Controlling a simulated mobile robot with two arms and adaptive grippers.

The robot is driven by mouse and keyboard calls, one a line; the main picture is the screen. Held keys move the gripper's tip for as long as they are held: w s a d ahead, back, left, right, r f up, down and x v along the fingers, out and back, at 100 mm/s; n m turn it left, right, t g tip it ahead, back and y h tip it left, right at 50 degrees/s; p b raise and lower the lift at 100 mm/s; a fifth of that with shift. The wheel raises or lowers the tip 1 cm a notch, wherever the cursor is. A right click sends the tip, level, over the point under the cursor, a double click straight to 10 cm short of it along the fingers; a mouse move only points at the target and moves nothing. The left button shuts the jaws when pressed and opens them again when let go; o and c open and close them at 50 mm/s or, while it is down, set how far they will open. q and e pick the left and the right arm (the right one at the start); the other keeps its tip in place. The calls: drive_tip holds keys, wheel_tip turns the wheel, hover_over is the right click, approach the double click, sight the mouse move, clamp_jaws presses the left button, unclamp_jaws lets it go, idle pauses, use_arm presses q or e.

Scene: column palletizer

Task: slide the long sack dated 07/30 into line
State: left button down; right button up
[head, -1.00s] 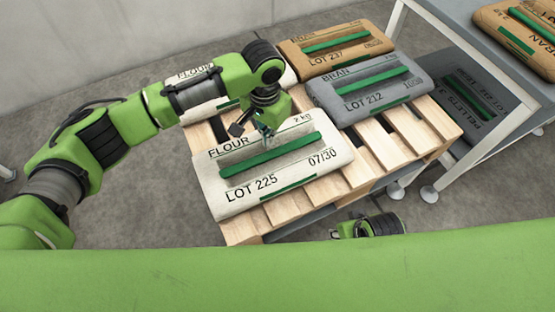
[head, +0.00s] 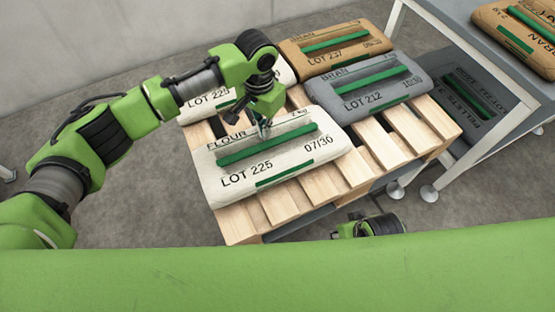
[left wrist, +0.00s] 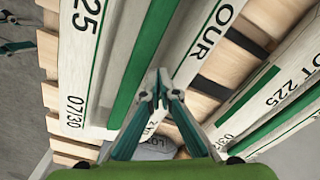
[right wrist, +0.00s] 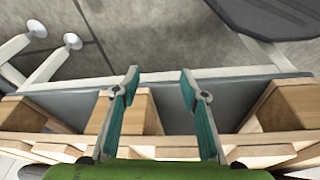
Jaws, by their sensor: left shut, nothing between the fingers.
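The long white flour sack dated 07/30 (head: 285,165), marked LOT 225 with a green strip, lies flat on the wooden pallet (head: 315,188) at its near left. It also shows in the left wrist view (left wrist: 82,80). My left gripper (head: 264,130) points down at the sack's far long side, beside the word FLOUR. In the left wrist view its fingers (left wrist: 160,78) are shut and empty over the sack; I cannot tell whether they touch it. My right gripper (right wrist: 159,80) is open and empty by the pallet's side; its fingers are hidden in the head view.
Another flour sack (head: 206,103) lies behind, partly hidden by my left arm. A brown bran sack (head: 335,48) and a grey bran sack (head: 375,85) fill the far right. Bare slats lie near right. A metal table (head: 450,25) stands at right.

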sight(256, 129)
use_arm(q)
drive_tip(key=shift+w+a+f, duration=0.2)
drive_tip(key=shift+a+f, duration=0.25)
drive_tip(key=shift+f, duration=0.05)
drive_tip(key=shift+w+a+f, duration=0.2)
drive_tip(key=shift+a+f, duration=0.2)
drive_tip(key=shift+f, duration=0.1)
drive_tip(key=shift+w+a+f, duration=0.15)
drive_tip(key=shift+w+f, duration=0.05)
drive_tip(key=shift+w, duration=0.35)
drive_tip(key=shift+w+a, duration=0.1)
drive_tip(key=shift+w, duration=0.15)
use_arm(e)
drive_tip(key=shift+w+r, duration=0.3)
use_arm(q)
drive_tip(key=shift+r, duration=0.2)
